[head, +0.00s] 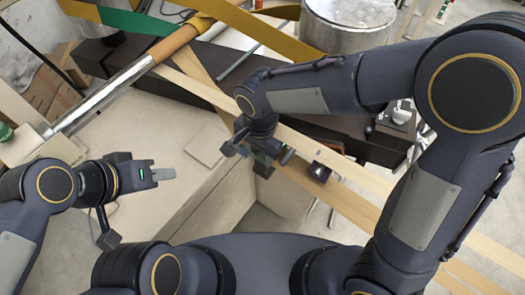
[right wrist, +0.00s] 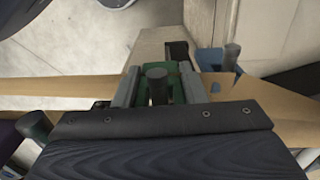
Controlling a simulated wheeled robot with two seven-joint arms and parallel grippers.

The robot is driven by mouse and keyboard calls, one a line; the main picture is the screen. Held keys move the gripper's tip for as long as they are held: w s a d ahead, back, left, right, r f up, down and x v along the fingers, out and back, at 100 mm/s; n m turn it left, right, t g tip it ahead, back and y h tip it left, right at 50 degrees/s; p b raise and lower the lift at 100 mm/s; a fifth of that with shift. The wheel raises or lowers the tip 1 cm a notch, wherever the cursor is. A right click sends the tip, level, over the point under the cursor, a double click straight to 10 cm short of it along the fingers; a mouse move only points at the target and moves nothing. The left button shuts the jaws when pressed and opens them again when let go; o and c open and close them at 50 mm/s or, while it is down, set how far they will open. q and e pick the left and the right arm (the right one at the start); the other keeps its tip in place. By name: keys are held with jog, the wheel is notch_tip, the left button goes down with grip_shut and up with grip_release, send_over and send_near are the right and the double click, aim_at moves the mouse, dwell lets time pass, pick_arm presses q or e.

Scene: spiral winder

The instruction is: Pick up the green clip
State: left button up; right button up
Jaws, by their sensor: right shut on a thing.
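The green clip (right wrist: 156,72) shows in the right wrist view, at a tan strip, with a dark round post (right wrist: 156,88) in front of it. My right gripper (right wrist: 160,88) is shut on the clip, with one grey finger on each side of it. In the head view my right gripper (head: 265,153) is low over the strips near the middle, and the clip is mostly hidden there. My left gripper (head: 165,173) is at the left, over the pale block and away from the clip. Its finger gap cannot be made out.
A blue clip (right wrist: 211,60) with a dark post is just right of the green one. Tan strips (head: 345,202) run diagonally under my right arm. A dark beam (head: 215,65), a steel roller (head: 105,98) and a metal drum (head: 345,28) stand behind. A pale block (head: 140,125) is at left.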

jog(key=s+a+r+b, duration=0.1)
jog(key=s+a+b, duration=0.2)
jog(key=s+a, duration=0.7)
jog(key=shift+s, duration=2.1)
jog(key=shift+a, duration=0.15)
